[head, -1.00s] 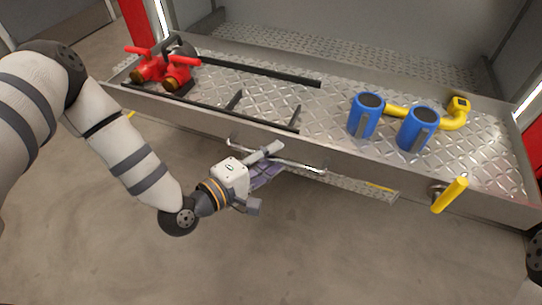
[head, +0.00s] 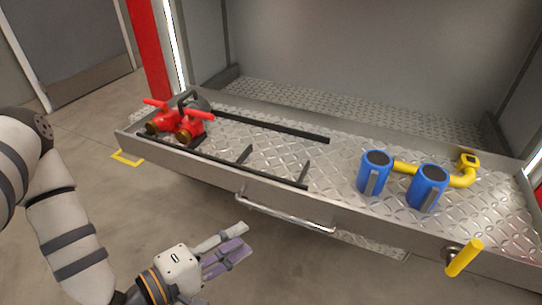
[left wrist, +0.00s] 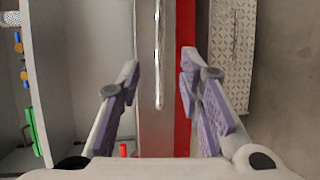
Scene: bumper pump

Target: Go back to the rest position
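My left gripper (head: 240,243) is in front of the drawer in the head view, below and left of the silver drawer handle (head: 285,214). It is apart from the handle. In the left wrist view my left gripper (left wrist: 160,65) has its two purple-padded fingers spread wide with nothing between them. My right gripper is in neither view.
The pulled-out metal drawer (head: 215,165) holds a red pump fitting (head: 181,122), two blue cylinders (head: 375,173) and a yellow pipe (head: 462,176). A yellow lever (head: 464,258) sticks out of its front. Open floor (head: 150,200) lies left of the drawer.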

